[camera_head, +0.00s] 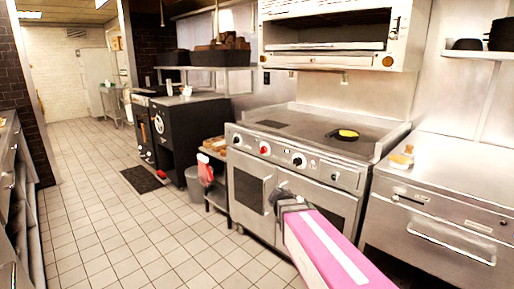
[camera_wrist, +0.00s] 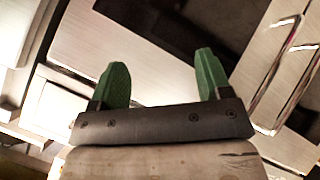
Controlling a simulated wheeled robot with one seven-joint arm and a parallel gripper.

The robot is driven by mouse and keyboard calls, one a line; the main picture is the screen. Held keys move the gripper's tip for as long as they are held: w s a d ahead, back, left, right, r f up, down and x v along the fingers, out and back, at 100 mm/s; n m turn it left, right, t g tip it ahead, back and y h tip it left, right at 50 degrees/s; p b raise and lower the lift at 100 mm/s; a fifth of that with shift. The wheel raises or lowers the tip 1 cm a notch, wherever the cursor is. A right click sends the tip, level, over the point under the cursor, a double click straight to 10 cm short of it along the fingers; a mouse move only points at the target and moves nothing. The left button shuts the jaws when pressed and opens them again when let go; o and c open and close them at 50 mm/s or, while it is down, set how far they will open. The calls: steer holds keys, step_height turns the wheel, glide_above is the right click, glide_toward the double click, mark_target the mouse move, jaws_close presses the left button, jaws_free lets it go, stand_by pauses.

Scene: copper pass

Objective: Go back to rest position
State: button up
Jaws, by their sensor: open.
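My gripper (camera_wrist: 158,82) shows in the wrist view with its two green fingers wide apart and nothing between them. In the head view my pink arm reaches up from the bottom edge, and its dark end (camera_head: 289,203) is in front of the stove's oven front. From this view I cannot tell whether it touches the stove (camera_head: 300,160). The wrist view shows tilted metal fronts and a long handle (camera_wrist: 285,75) beyond the fingers.
A steel counter (camera_head: 445,175) with a small item (camera_head: 402,158) stands at the right. A black fryer unit (camera_head: 190,125) and a grey bin (camera_head: 194,184) stand left of the stove.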

steer(key=s+f+n+g+y, duration=0.1)
steer(key=s+f+g+y, duration=0.1)
steer(key=s+f+y, duration=0.2)
steer(key=s+a+f+n+g+y, duration=0.1)
steer(key=s+f+g+y, duration=0.2)
steer(key=s, duration=0.7)
step_height(320, 180, down, 2)
steer(key=shift+a+f+y, duration=0.2)
steer(key=shift+a+y, duration=0.1)
steer(key=shift+y, duration=0.7)
